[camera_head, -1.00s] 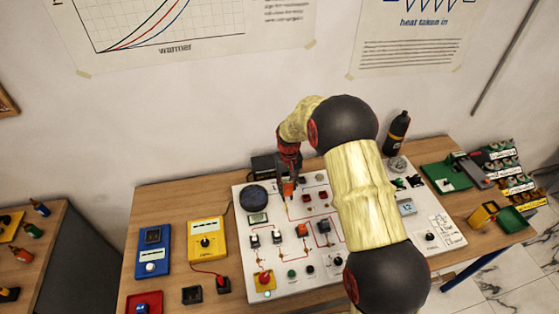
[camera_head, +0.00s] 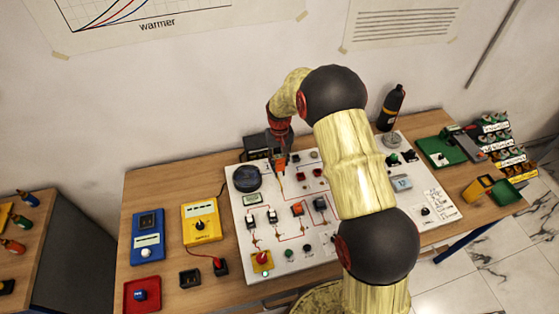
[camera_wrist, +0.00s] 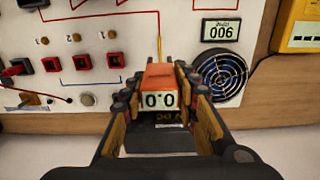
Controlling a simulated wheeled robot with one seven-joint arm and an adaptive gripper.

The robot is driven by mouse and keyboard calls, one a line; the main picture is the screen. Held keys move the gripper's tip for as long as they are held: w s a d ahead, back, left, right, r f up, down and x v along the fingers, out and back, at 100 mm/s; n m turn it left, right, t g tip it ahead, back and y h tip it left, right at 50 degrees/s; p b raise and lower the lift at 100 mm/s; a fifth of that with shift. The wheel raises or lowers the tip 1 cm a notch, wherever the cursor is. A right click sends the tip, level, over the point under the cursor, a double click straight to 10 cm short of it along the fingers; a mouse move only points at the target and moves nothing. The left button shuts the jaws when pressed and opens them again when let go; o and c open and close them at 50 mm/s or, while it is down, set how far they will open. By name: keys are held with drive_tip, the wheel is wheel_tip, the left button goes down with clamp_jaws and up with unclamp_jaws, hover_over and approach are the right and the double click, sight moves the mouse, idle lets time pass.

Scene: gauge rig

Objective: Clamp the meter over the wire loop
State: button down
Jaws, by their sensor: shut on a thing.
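The meter is a small orange block with a white display reading 0.0 (camera_wrist: 160,99). My gripper (camera_wrist: 161,88) is shut on it, a finger on each side. In the head view the orange meter (camera_head: 279,159) shows below my gripper, near the back edge of the white board. A thin upright yellow strand (camera_wrist: 159,40), possibly part of the wire loop, shows just beyond the meter in the wrist view. A yellowish strand (camera_head: 281,184) also stands in front of the meter in the head view. I cannot tell its full shape, or whether the meter touches it.
The white circuit board (camera_head: 272,228) carries switches, sockets and a round fan (camera_head: 246,178) beside the meter. A small display (camera_wrist: 221,31) reads 006. Yellow (camera_head: 201,226) and blue (camera_head: 148,236) instruments stand left of the board. A dark bottle (camera_head: 391,107) stands behind.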

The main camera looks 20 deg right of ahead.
sight(280, 171)
drive_tip(key=shift+f+b, duration=1.95)
drive_tip(key=shift+f, duration=1.35)
drive_tip(key=shift+r, duration=0.15)
drive_tip(key=shift+r+p, duration=1.65)
drive_tip(key=shift+r, duration=1.75)
drive_tip(key=shift+f, duration=0.1)
